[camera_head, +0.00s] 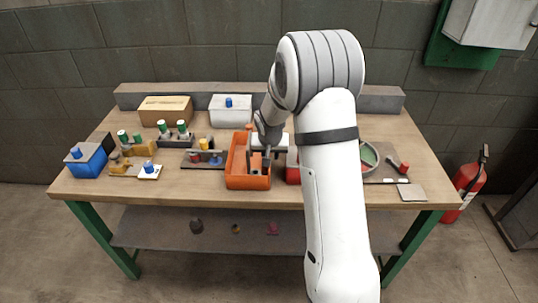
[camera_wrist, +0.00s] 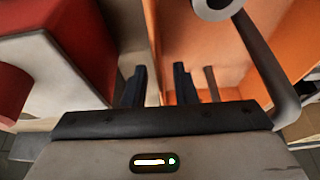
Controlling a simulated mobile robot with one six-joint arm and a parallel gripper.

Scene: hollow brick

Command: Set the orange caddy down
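The orange caddy (camera_head: 248,182) is an open-topped box at the front middle of the workbench and looks upright. I cannot tell whether its base touches the bench top. Grey parts show inside it. In the wrist view its orange inside (camera_wrist: 205,40) fills the right half. My gripper (camera_wrist: 160,88) is over the caddy's side wall, with one dark finger on each side of it. A gap shows between the right finger and the wall, so the fingers look open. In the head view my gripper (camera_head: 262,152) is partly hidden by my arm.
A red and white object (camera_wrist: 60,60) stands close beside the caddy. Left are a tool rack (camera_head: 203,160), a blue box (camera_head: 87,160) and small parts. Behind stand a cardboard box (camera_head: 165,109) and white bin (camera_head: 230,112). Bare bench top (camera_head: 195,188) lies front left.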

